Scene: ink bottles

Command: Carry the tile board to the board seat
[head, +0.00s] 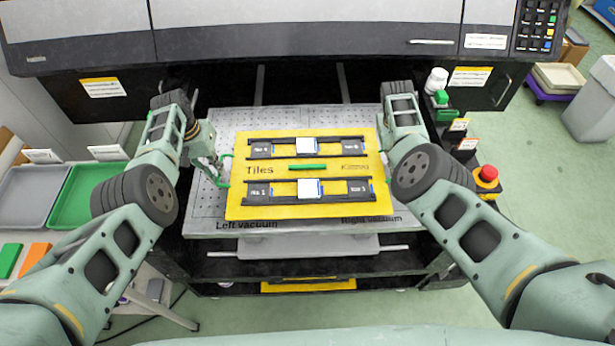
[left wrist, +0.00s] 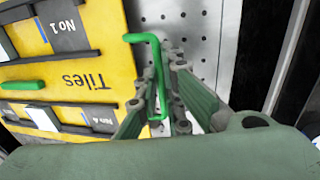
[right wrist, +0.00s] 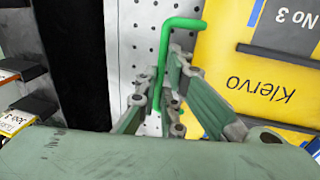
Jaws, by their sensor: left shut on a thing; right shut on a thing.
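The yellow tile board (head: 275,211) lies over a perforated grey plate (head: 225,120) in the head view, slightly tilted in the picture. I cannot tell whether it touches the plate. It carries two dark racks with white-and-blue tiles and a green bar in the middle. My left gripper (left wrist: 160,90) is shut on the left green handle (left wrist: 143,38) at the board's left edge. My right gripper (right wrist: 170,85) is shut on the right green handle (right wrist: 183,22); in the head view my arm hides these fingers. I cannot tell which surface is the board seat.
A dark machine front (head: 300,35) stands behind the plate. A red emergency button (head: 487,175) and a white-and-green bottle (head: 437,80) are at the right. Grey and green trays (head: 80,190) stand at the left. A shelf below holds another yellow item (head: 310,286).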

